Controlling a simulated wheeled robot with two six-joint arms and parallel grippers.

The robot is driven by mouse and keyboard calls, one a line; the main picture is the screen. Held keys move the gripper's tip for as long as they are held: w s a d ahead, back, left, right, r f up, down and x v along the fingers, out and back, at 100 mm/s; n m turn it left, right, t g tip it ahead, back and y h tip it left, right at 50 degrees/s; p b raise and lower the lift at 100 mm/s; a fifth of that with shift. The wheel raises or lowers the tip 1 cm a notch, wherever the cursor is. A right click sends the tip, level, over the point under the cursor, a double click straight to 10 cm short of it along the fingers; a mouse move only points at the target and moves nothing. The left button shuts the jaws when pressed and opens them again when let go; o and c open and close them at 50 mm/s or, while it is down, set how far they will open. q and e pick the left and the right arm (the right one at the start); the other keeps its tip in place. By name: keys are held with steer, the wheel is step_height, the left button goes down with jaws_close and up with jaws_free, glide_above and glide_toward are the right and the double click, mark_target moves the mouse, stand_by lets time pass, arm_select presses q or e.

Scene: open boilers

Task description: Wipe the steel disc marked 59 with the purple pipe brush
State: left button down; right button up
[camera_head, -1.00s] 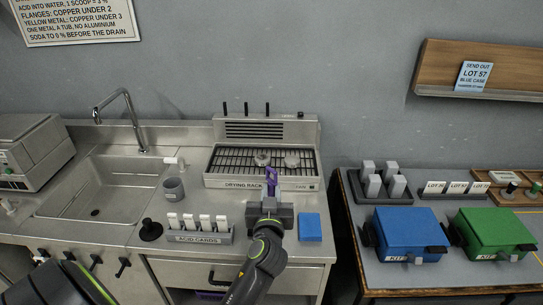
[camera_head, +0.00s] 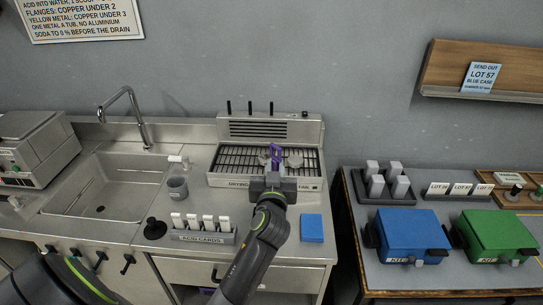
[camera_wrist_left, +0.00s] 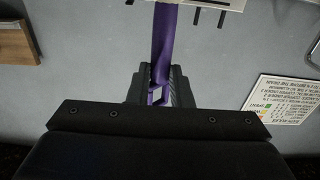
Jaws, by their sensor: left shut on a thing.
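The purple pipe brush (camera_head: 276,151) is in my left gripper (camera_head: 273,174), over the front part of the drying rack (camera_head: 228,160). In the left wrist view, the purple handle (camera_wrist_left: 163,35) runs up from between the shut fingers of my left gripper (camera_wrist_left: 160,88). Two small steel discs lie on the rack: one disc (camera_head: 296,160) right of the brush, the other (camera_head: 264,157) partly hidden behind it. No number is readable on either, so I cannot tell which is 59. I cannot tell whether the brush touches a disc. My right gripper is out of view.
Left of the rack are a grey cup (camera_head: 177,188), a sink (camera_head: 110,185) and a row of acid cards (camera_head: 208,222). A blue block (camera_head: 312,228) lies on the counter. A blue case (camera_head: 410,235) and a green case (camera_head: 492,235) stand on the right table.

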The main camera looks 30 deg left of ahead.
arm_select(q)
steer(key=shift+w+a+r+p, duration=0.1)
steer(key=shift+w+r+p, duration=0.1)
steer(key=shift+r+p, duration=0.55)
steer(key=shift+r, duration=0.5)
steer(key=shift+s+r, duration=0.15)
steer(key=shift+r, duration=0.05)
steer(key=shift+f, duration=0.1)
